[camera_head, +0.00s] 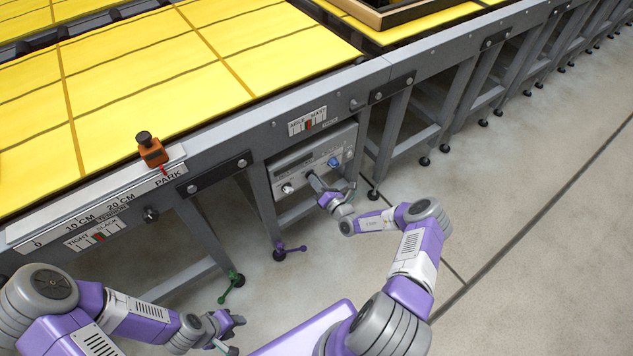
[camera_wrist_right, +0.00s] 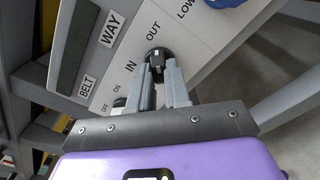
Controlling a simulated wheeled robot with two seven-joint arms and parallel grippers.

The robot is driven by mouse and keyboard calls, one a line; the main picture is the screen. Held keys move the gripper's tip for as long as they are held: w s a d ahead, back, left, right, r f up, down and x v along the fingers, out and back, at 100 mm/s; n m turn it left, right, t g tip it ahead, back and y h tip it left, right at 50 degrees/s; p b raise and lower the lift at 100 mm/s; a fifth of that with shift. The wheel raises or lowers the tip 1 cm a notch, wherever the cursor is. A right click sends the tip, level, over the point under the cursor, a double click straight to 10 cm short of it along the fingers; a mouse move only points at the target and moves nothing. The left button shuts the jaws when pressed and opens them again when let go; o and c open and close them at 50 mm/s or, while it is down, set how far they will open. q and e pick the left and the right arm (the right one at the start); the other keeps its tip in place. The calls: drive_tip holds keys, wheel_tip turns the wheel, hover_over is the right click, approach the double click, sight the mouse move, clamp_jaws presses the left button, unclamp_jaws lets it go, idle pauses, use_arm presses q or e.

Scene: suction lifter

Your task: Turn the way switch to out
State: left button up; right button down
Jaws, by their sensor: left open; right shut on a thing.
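The way switch (camera_wrist_right: 157,56) is a black knob on the grey control box (camera_head: 290,164), with the labels IN and OUT beside it in the right wrist view. My right gripper (camera_wrist_right: 158,72) is shut on this knob, one finger on each side. In the head view my right gripper (camera_head: 316,183) reaches the front of the box and covers most of the knob. I cannot tell for sure which label the knob points at. My left gripper (camera_head: 233,336) is open and empty at the bottom of the head view, away from the box.
The box hangs under the grey frame (camera_head: 260,135) of the yellow-topped table. Table legs stand on both sides. The floor at right is clear.

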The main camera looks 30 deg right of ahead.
drive_tip(key=shift+a+f, duration=0.1)
idle(0.4)
drive_tip(key=c, duration=1.1)
unclamp_jaws()
drive_tip(key=s, duration=0.2)
drive_tip(key=s+p, duration=0.1)
drive_tip(key=s, duration=0.2)
drive_tip(key=s+p, duration=0.1)
drive_tip(key=s, duration=0.1)
drive_tip(key=shift+s+d, duration=0.3)
drive_tip(key=shift+d, duration=0.05)
